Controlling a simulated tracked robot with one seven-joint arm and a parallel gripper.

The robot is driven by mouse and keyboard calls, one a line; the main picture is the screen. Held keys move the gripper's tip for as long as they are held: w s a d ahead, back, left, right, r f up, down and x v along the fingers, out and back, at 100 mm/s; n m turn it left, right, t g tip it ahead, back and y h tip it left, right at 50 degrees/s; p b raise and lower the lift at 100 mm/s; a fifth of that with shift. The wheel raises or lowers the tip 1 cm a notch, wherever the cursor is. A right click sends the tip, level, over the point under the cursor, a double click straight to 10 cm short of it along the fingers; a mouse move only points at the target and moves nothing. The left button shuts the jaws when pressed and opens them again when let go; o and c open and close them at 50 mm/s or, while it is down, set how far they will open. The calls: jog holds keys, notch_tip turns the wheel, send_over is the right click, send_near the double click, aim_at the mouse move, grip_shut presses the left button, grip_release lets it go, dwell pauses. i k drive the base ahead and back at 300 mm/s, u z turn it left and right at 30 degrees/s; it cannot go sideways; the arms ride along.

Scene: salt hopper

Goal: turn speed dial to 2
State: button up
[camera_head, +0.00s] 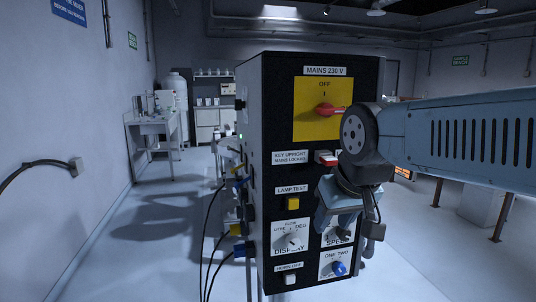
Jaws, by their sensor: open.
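The black control box (255,180) stands upright in the middle of the view. Low on its front is the white plate of the speed dial (337,240), lettered SPEED. The dial's knob and much of its plate are hidden behind my gripper, so I cannot read its setting. My gripper (342,227), light blue and grey, is open right in front of the speed dial's plate. I cannot tell whether its fingers touch the knob.
The same front carries a red mains switch (325,109) on yellow, a red-and-white key switch (326,158), a yellow lamp-test button (292,203), a display dial (292,240), a blue knob (339,268) and a white horn button (290,280). Cables (212,235) hang at the left side.

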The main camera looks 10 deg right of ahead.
aim_at(344, 234)
jog(key=z, duration=0.2)
jog(key=k, duration=2.05)
jog(key=u, duration=0.55)
jog(key=i, duration=1)
jog(key=z, duration=0.05)
